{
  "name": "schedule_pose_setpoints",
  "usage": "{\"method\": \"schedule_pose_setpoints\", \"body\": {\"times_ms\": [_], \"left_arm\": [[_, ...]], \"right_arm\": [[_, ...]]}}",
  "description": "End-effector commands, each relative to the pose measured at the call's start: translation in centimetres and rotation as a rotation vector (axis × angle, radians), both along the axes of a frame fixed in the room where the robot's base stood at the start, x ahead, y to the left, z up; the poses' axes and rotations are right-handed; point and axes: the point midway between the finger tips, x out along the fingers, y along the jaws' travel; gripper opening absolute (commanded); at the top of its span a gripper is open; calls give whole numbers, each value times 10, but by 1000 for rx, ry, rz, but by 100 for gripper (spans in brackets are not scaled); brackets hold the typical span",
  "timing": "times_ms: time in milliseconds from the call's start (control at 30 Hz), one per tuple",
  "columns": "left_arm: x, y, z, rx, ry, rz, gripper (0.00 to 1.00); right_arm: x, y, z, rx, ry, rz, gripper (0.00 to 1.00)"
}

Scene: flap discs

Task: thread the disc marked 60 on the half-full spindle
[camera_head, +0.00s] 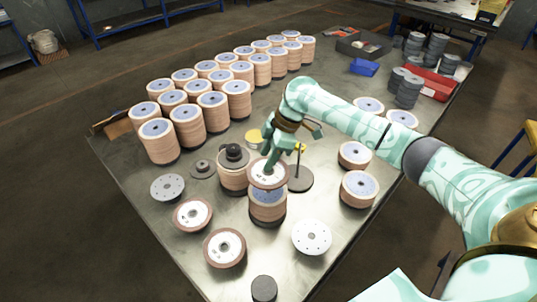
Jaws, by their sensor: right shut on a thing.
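My right gripper (268,158) reaches in from the right and is shut on a brown-rimmed flap disc (258,181) with a pale centre. The disc is over a short stack of flap discs (268,213) with a blue top label, standing on a dark base. I cannot tell whether the disc touches the stack or how its hole lines up with a spindle. No number is legible, so I cannot tell which disc is marked 60. Just left is another stack (233,178) with a black knob on top. My left gripper is not in view.
An upright post on a round dark base (301,184) stands close right of the stack. Loose discs lie in front (224,248), (193,214) and a pale one at right (312,238). Rows of tall stacks (160,143) fill the back left. Short stacks (358,189) stand at right.

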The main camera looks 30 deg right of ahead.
Motion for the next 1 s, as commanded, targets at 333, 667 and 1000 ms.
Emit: {"method": "schedule_pose_setpoints", "body": {"times_ms": [333,667,1000], "left_arm": [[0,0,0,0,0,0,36],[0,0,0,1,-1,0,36],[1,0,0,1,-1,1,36]], "right_arm": [[0,0,-4,0,1,-1,17],[0,0,-12,0,0,0,17],[0,0,-17,0,0,0,68]]}}
